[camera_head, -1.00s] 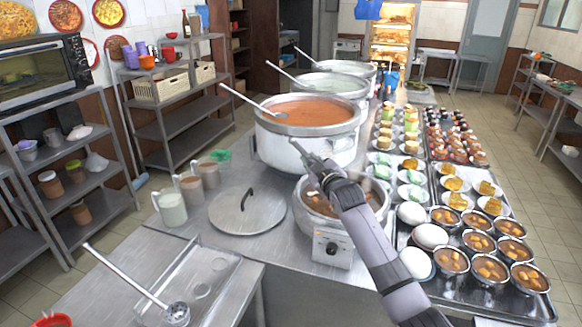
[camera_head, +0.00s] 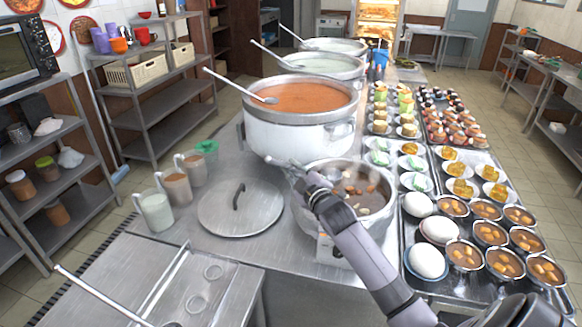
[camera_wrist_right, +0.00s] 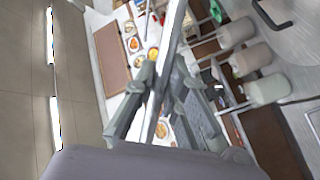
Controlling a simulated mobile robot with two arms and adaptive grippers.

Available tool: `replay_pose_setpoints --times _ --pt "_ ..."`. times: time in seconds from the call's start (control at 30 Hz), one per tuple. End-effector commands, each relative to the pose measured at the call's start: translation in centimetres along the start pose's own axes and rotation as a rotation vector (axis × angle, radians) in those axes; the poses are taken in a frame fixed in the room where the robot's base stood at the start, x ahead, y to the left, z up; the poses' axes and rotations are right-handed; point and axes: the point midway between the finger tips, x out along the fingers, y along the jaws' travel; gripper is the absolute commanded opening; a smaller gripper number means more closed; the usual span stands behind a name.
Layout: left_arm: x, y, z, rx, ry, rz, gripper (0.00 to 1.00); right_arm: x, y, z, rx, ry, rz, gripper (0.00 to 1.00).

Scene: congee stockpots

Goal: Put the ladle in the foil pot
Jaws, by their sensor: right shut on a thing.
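My right gripper (camera_head: 289,170) is over the near left rim of the front cooker pot (camera_head: 375,228), which holds brown soup with pieces. In the right wrist view its fingers (camera_wrist_right: 158,108) are closed around a shiny metal bar (camera_wrist_right: 172,48), which looks like a ladle handle; its far end is out of view. I cannot tell which pot is the foil one. My left gripper is not in view.
A lid (camera_head: 262,212) lies flat left of the cooker, beside several cups (camera_head: 157,213). Eggs and bowls of brown soup (camera_head: 466,252) crowd the tray at right. Shelves (camera_head: 165,110) stand at left. The near counter (camera_head: 290,262) is partly clear.

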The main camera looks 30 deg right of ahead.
Motion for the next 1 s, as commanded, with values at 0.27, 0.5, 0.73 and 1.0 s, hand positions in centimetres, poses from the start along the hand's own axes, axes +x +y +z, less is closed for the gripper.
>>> replay_pose_setpoints --times 0.27,0.5,0.73,1.0 --pt "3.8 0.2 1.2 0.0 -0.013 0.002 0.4 0.1 -2.9 2.4 0.001 0.001 0.001 0.0" --pt "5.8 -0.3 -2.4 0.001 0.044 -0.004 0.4 0.2 -5.0 4.2 0.001 0.0 0.0 0.0" --pt "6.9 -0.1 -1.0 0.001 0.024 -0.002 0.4 0.3 -6.5 5.4 0.0 0.001 0.001 0.0" --pt "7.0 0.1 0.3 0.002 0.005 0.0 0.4 0.3 -6.7 5.6 0.0 0.001 0.001 0.0"
